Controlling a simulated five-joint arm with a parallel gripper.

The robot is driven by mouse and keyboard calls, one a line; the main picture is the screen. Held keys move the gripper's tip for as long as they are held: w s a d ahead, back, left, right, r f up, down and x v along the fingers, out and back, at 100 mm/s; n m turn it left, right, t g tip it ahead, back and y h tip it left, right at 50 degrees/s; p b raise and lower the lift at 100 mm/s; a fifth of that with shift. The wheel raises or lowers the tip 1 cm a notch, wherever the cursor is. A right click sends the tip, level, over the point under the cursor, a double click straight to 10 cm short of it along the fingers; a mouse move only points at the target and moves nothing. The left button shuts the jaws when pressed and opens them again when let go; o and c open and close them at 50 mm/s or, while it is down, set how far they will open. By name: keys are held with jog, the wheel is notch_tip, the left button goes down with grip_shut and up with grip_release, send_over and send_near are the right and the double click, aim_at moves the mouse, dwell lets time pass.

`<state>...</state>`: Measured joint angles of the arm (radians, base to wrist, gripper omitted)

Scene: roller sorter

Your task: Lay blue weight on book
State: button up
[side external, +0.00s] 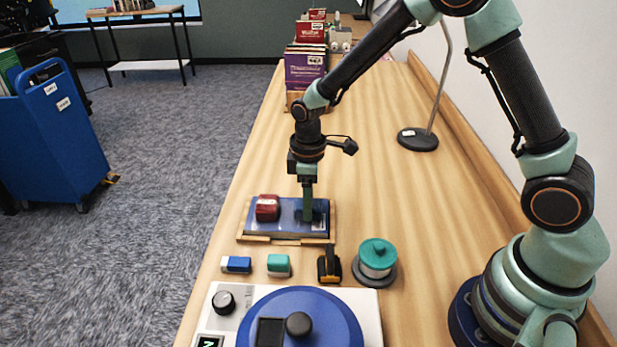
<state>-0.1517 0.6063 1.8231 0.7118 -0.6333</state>
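A blue book (287,227) lies flat on a wooden stand on the table. A red weight (267,208) sits on its left part. What looks like the dark blue weight (320,210) is at the right part of the book, partly hidden behind a green finger of my gripper (308,214). My gripper points straight down there, its fingertips low at the book's surface. One finger hides the other, so whether it is shut on the weight does not show.
In front of the book are a blue-and-white block (236,264), a teal-and-white block (278,265), a black-and-yellow tool (329,266) and a teal-topped round item (377,258). A machine with a blue disc (300,310) is nearest. A lamp base (418,139) stands behind right.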

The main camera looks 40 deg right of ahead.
jog(key=o, duration=0.3)
jog(key=shift+r, duration=0.1)
notch_tip(320, 180, up, 12)
jog(key=shift+s+d+r+m+t, duration=1)
jog(key=shift+s+r+m, duration=0.55)
jog(key=shift+s, duration=0.65)
jog(key=shift+s+d+r+m+t, duration=0.85)
jog(key=shift+s+d+r+m, duration=0.5)
jog(key=shift+s, duration=0.85)
jog(key=shift+s+d+r+m+t, duration=0.9)
jog(key=shift+s+r+m, duration=0.75)
jog(key=shift+s, duration=0.55)
jog(key=shift+r, duration=0.1)
